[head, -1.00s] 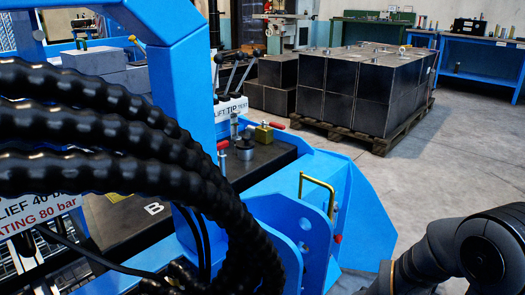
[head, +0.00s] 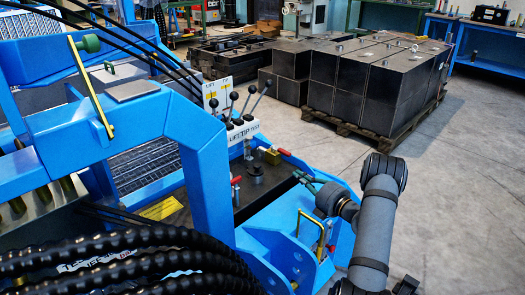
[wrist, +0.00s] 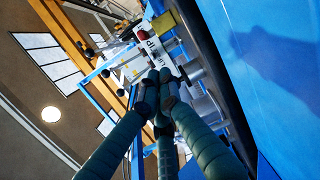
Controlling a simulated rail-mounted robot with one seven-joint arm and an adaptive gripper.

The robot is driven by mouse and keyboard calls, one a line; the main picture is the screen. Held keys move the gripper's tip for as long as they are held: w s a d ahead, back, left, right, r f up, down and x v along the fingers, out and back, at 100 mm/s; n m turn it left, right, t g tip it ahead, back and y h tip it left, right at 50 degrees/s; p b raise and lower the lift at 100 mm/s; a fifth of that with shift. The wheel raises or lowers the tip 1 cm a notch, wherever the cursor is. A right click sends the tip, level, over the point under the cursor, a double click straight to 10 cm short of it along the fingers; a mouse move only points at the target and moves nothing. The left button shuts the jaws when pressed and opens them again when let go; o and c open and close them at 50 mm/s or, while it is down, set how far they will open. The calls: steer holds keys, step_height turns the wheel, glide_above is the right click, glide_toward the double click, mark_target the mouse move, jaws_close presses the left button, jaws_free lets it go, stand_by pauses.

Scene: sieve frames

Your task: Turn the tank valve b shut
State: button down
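On the dark tank top (head: 222,207) in the head view are two red-handled valves. One has a brass body (head: 272,156) with a red handle (head: 285,152) near the lever block. The other red handle (head: 236,180) is further left. I cannot read which is valve b. My gripper (head: 301,178) comes in from the right over the tank's right end, apart from both handles. In the wrist view its teal fingers (wrist: 160,80) converge with their tips together, and nothing shows between them. A brass-coloured block (wrist: 163,22) shows beyond the fingertips.
A grey filler cap (head: 256,173) stands between the valves. Black-knobbed levers (head: 248,103) rise behind. A yellow handle (head: 311,226) stands on the blue frame (head: 212,165). Black hoses (head: 130,262) fill the lower left.

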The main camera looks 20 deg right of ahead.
mark_target(281, 152)
steer(key=w+m+h, duration=0.1)
steer(key=m, duration=0.1)
steer(key=shift+w+m+t, duration=0.35)
steer(key=shift+m+t, duration=0.05)
steer(key=b+x, duration=0.2)
steer(key=x, duration=0.7)
steer(key=shift+w, duration=0.45)
steer(key=shift+w+b, duration=0.1)
steer(key=shift+b, duration=0.2)
